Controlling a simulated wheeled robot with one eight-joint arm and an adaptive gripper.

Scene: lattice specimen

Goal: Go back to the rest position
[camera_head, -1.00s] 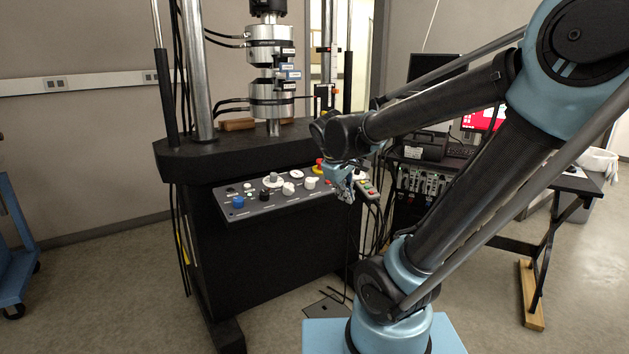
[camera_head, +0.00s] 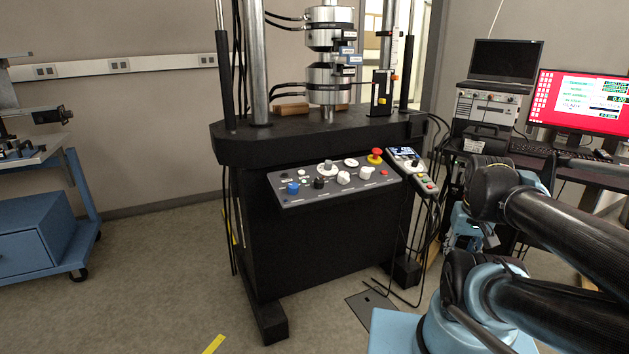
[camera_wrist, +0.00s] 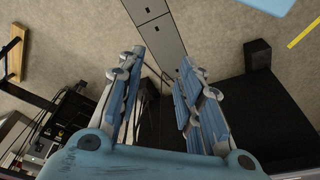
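My gripper (camera_wrist: 160,68) shows in the wrist view with its two blue-and-grey fingers spread apart. In the head view my gripper (camera_head: 466,236) hangs below the dark wrist at the right, partly hidden by the arm. The arm is folded low at the right edge, and the gripper is to the right of the black testing machine (camera_head: 312,240), apart from its control panel (camera_head: 335,186) in the picture.
A handheld controller (camera_head: 412,170) with cables hangs at the machine's right side. A blue cart (camera_head: 45,240) is at the left. Open floor (camera_head: 160,270) lies between cart and machine.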

